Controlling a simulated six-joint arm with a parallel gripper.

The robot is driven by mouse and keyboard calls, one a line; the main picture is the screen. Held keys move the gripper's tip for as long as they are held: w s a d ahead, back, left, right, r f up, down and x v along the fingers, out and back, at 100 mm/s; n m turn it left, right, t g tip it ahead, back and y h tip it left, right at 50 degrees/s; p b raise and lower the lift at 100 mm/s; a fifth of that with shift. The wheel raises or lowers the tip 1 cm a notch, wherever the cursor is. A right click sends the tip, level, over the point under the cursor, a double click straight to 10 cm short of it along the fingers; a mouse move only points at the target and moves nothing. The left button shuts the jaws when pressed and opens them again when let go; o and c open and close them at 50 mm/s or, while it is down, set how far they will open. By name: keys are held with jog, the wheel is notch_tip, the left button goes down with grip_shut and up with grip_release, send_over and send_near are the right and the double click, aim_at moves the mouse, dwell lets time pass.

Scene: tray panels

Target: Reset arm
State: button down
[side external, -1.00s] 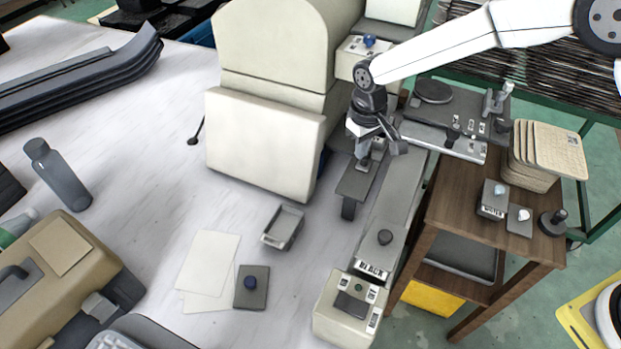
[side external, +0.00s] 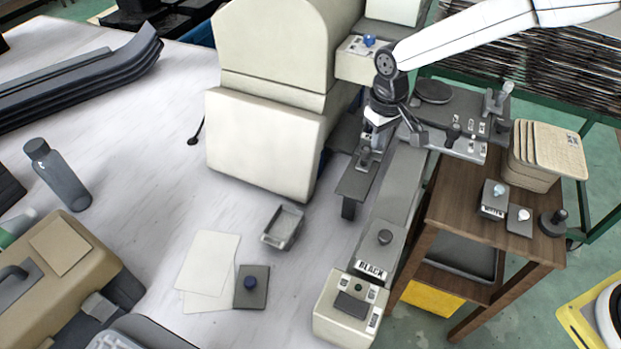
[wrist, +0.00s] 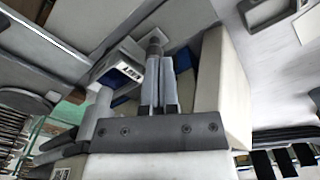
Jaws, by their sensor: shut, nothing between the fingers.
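My gripper (side external: 375,141) hangs from the wrist in the side external view, above the dark machine plate (side external: 358,182) and left of the grey rail. In the wrist view my gripper (wrist: 159,65) shows as two pale fingers side by side, closed together with nothing between them. A small upright fitting (side external: 365,158) on the dark plate is just below the fingertips; I cannot tell the exact gap.
The large cream machine housing (side external: 264,140) stands close on the left. A control box labelled BLACK (side external: 378,256) is in front. A wooden cart (side external: 455,205) with pads and small boxes is at right. A small grey tray (side external: 283,226) lies on the pale table.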

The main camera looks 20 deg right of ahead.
jog(key=s+d+r+m+t, duration=0.2)
jog(key=s+d+r, duration=0.1)
jog(key=s+d, duration=1.2)
jog(key=shift+s+d+r+m, duration=0.2)
jog(key=shift+s+d+m, duration=0.15)
jog(key=shift+s, duration=2.1)
